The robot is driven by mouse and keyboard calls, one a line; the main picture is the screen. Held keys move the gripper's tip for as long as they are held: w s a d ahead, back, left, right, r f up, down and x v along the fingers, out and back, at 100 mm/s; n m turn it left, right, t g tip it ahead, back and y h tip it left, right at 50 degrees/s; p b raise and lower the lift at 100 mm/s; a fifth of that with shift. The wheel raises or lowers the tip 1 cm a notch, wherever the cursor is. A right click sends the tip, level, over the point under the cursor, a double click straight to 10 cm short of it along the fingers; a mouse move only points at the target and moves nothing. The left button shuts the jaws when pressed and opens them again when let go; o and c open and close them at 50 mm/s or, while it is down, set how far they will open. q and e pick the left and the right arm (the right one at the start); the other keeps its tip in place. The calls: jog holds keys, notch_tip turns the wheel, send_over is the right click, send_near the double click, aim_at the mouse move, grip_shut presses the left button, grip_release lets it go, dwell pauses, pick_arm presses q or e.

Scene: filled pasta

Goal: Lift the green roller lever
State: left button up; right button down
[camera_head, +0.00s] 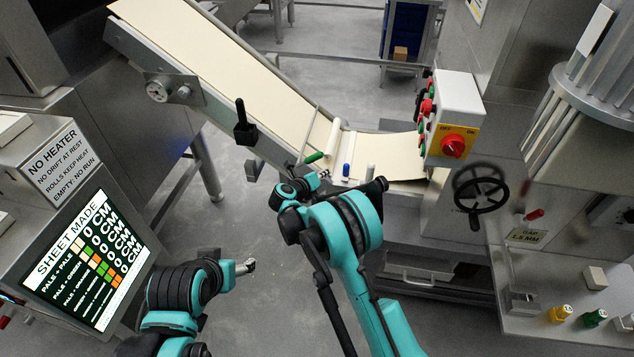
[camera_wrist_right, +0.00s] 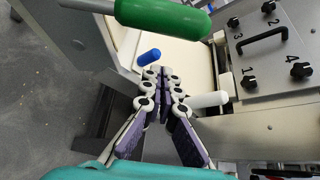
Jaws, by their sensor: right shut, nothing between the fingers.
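The green roller lever (camera_head: 314,157) sticks out at the near side of the conveyor, by the white roller (camera_head: 333,137). In the right wrist view its green grip (camera_wrist_right: 165,17) lies across the top, beyond my fingertips. My right gripper (camera_head: 322,177) is just below and near the green grip in the head view. In the right wrist view the right gripper (camera_wrist_right: 161,74) has its fingers together with nothing between them, apart from the green grip. My left gripper (camera_head: 248,267) is low at the left over the floor, too small to judge its fingers.
A blue handle (camera_head: 346,169) and a white handle (camera_head: 370,172) stand right of the green one. A pale sheet (camera_head: 230,65) covers the sloping conveyor. A control box (camera_head: 452,112) and black handwheel (camera_head: 480,187) are to the right. A screen (camera_head: 88,258) stands at left.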

jog(key=a+r, duration=0.1)
jog(key=w+a+r, duration=0.1)
jog(key=r, duration=0.1)
jog(key=shift+a+b, duration=0.25)
jog(key=shift+b, duration=0.1)
